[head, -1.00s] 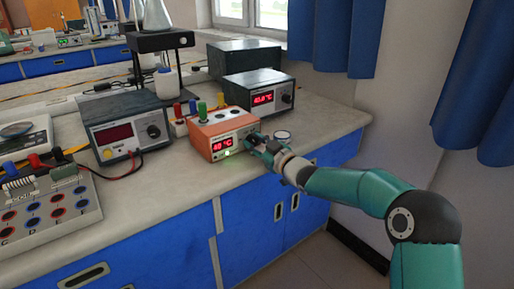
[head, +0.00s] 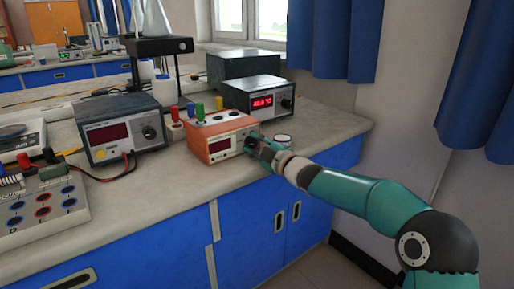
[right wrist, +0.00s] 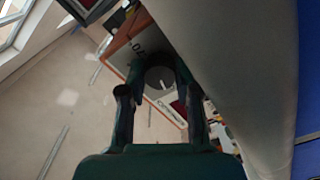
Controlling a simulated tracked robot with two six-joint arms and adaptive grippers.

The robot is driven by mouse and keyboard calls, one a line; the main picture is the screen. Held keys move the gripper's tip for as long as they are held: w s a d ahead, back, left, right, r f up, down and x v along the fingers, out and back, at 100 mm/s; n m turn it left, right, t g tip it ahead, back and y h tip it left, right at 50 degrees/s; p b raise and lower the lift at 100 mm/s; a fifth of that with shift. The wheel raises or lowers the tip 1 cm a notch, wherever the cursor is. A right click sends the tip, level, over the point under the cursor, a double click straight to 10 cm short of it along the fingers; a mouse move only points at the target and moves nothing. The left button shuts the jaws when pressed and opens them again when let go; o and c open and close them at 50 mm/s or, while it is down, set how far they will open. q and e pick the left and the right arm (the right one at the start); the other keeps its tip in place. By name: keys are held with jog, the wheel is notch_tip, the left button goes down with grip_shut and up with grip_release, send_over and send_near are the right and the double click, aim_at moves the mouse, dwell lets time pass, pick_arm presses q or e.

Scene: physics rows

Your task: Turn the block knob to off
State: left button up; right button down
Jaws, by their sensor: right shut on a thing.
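The orange block heater (head: 221,137) stands on the bench, with colored-capped tubes in its top. Its display (head: 220,146) is dark. My right gripper (head: 252,145) is at the right end of its front panel. In the right wrist view the grey round knob (right wrist: 159,80) with a pale pointer line sits between the fingers of my right gripper (right wrist: 160,76), which is shut on it. In the head view the gripper hides the knob. My left gripper is not in view.
A dark power supply (head: 258,97) with a lit red display stands behind the heater. Another meter (head: 122,130) with red and black leads stands to the left. A small round lidded thing (head: 283,139) lies right of the heater. The bench front is clear.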

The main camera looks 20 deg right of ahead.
jog(key=shift+f, duration=0.1)
dwell(0.3)
jog(key=c, duration=0.8)
grip_release()
jog(key=shift+s, duration=0.1)
jog(key=v, duration=0.8)
jog(key=shift+d, duration=0.1)
